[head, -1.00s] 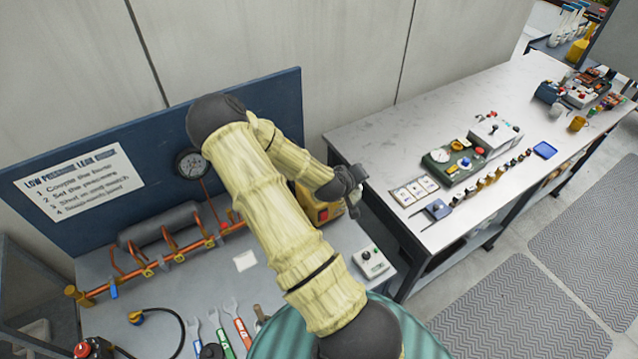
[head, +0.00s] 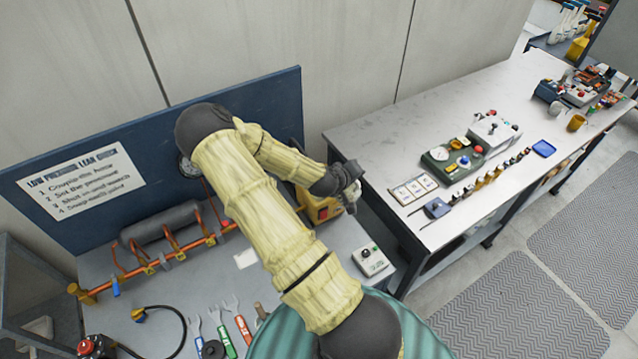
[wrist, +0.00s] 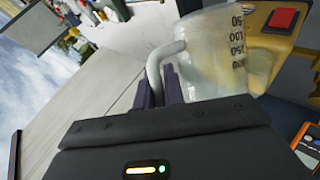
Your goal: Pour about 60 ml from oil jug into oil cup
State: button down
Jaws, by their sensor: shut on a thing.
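My gripper (wrist: 160,85) is shut on that handle. The liquid level inside is not clear. In the head view my gripper (head: 355,179) is beside the right end of the grey bench, near the yellow box (head: 322,209); only a small pale part of the jug shows below it. I cannot make out the oil cup with certainty; a yellow mug (head: 577,122) stands on the far bench.
The yellow box with its red switch also shows in the wrist view (wrist: 284,18). A small grey meter (head: 370,260) sits on the near bench, with wrenches and copper pipework to its left. The long white bench (head: 375,135) has bare room at its left end.

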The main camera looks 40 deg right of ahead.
jog(key=shift+w+a+n+g, duration=0.15)
jog(key=shift+w+n+g, duration=0.15)
dwell(0.6)
jog(key=shift+w+a+r+n+g+h+p, duration=0.2)
jog(key=shift+w+r+n+g+h+p, duration=0.3)
jog(key=shift+p, duration=0.55)
dwell(1.9)
jog(key=shift+r, duration=0.2)
jog(key=shift+s+f+m+b, duration=0.25)
jog(key=shift+s+m+b, duration=0.05)
jog(key=shift+s+b, duration=0.05)
jog(key=shift+s+d+f+t+y+b, duration=0.15)
jog(key=shift+s+f+t+y+b, duration=0.2)
jog(key=shift+f+b, duration=0.2)
jog(key=shift+s+d+f+m+t+y+b, duration=0.3)
jog(key=shift+s+m+t+b, duration=0.2)
jog(key=shift+m+t+b, duration=0.4)
jog(key=shift+r, duration=0.25)
jog(key=shift+w+a, duration=0.1)
